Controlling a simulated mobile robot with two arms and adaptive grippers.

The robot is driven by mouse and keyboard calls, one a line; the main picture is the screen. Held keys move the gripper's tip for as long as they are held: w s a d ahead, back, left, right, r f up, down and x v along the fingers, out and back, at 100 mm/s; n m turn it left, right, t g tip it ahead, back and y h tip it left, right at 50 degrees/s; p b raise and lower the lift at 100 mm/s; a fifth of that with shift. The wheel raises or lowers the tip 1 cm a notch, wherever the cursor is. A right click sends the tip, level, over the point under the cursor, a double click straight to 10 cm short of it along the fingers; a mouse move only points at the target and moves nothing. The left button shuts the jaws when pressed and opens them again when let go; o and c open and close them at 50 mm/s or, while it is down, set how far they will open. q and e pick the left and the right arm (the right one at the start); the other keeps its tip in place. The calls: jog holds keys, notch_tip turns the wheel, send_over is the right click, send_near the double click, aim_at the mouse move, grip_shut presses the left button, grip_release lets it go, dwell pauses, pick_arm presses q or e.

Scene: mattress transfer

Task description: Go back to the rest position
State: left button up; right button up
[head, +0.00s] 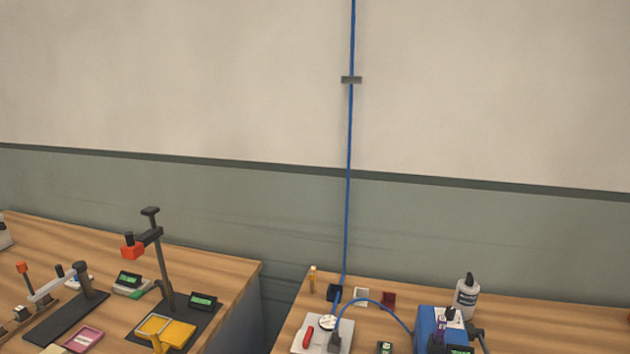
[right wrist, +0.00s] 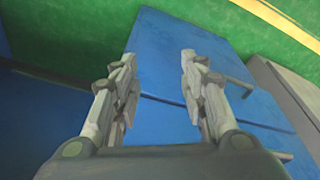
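My right gripper (right wrist: 157,78) is open and empty in the right wrist view, its two fingers apart. Beyond and below it are large blue panels or pads (right wrist: 180,45) with a visible seam; I cannot tell how far the fingers are from them. The right gripper does not show in the head view. My left gripper is in neither view.
The head view shows two wooden benches (head: 230,276) with a gap between them. A stand with a red head (head: 133,250), a white bottle (head: 466,298) and a blue device (head: 427,325) stand on them. A blue cable (head: 348,200) runs down the wall. Green floor (right wrist: 60,30) surrounds the blue surface.

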jog(key=s+d+f+g, duration=0.1)
jog(key=s+d+f, duration=0.2)
jog(key=s+f, duration=1.5)
notch_tip(320, 180, down, 3)
jog(key=shift+s+d+f+g, duration=0.2)
jog(key=shift+s+g, duration=0.1)
jog(key=shift+s, duration=0.1)
